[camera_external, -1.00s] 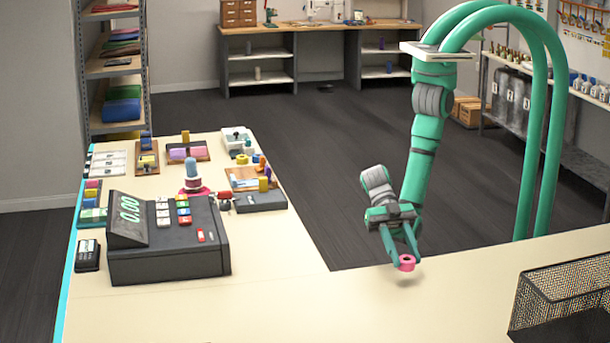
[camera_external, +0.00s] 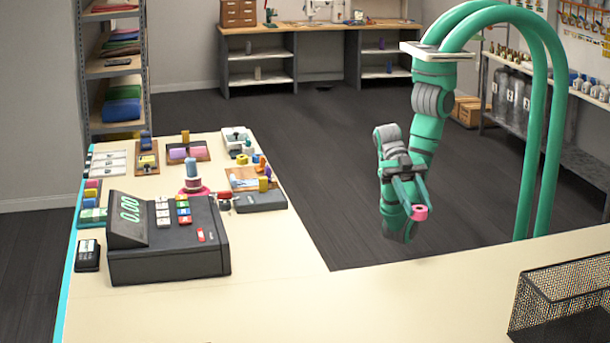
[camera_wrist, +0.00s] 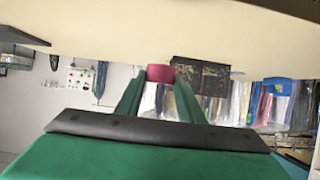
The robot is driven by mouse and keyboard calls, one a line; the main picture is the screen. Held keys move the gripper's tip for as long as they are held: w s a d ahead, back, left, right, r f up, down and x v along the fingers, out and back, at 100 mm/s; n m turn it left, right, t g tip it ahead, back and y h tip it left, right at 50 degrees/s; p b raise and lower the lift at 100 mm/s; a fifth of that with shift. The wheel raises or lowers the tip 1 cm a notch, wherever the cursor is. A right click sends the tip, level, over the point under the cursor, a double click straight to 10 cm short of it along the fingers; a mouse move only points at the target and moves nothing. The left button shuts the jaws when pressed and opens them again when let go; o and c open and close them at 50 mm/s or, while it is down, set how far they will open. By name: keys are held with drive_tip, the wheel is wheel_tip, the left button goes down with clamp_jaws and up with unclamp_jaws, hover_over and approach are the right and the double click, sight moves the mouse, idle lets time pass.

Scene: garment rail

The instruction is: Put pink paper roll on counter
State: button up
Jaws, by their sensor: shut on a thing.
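The pink paper roll (camera_external: 420,213) is a small pink ring with a dark hole. My gripper (camera_external: 415,211) is shut on it and holds it at the fingertips. In the external view the roll shows in front of the dark floor, above the line of the counter's back edge. In the wrist view the roll (camera_wrist: 160,73) sits between the two green fingertips (camera_wrist: 161,80). The counter (camera_external: 330,305) is cream-coloured and L-shaped; its near part is mostly bare. The counter also shows at the top of the wrist view (camera_wrist: 110,38), which looks upside down.
A black cash register (camera_external: 170,250) stands on the counter's left part, with small coloured items and trays behind it. A black mesh basket (camera_external: 560,300) stands at the right end. The counter top between register and basket is clear.

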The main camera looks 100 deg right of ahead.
drive_tip(key=w+d+m+t+h, duration=0.1)
drive_tip(key=w+d+m+t, duration=0.2)
drive_tip(key=w+d, duration=0.45)
drive_tip(key=w+d+m+t, duration=0.25)
drive_tip(key=w+d, duration=0.25)
drive_tip(key=w, duration=0.5)
drive_tip(key=w+d+m+t+h, duration=0.25)
drive_tip(key=w+d, duration=0.35)
drive_tip(key=d, duration=0.4)
drive_tip(key=w+d+m+t+h, duration=0.25)
drive_tip(key=w+d, duration=0.35)
drive_tip(key=d, duration=0.4)
drive_tip(key=w+d+m+t+h, duration=0.2)
drive_tip(key=d+m+h, duration=0.25)
drive_tip(key=d, duration=1.85)
drive_tip(key=s+d+m+h, duration=0.2)
drive_tip(key=s+d+m, duration=0.1)
drive_tip(key=d, duration=0.7)
drive_tip(key=s+d+m+h, duration=0.2)
drive_tip(key=s+d+h, duration=0.1)
drive_tip(key=d, duration=0.7)
hover_over(231, 165)
drive_tip(key=f, duration=0.9)
drive_tip(key=shift+s+d+f, duration=0.15)
drive_tip(key=shift+s+f, duration=0.05)
drive_tip(key=shift+w+f, duration=0.15)
drive_tip(key=shift+f, duration=1.55)
drive_tip(key=shift+f, duration=0.15)
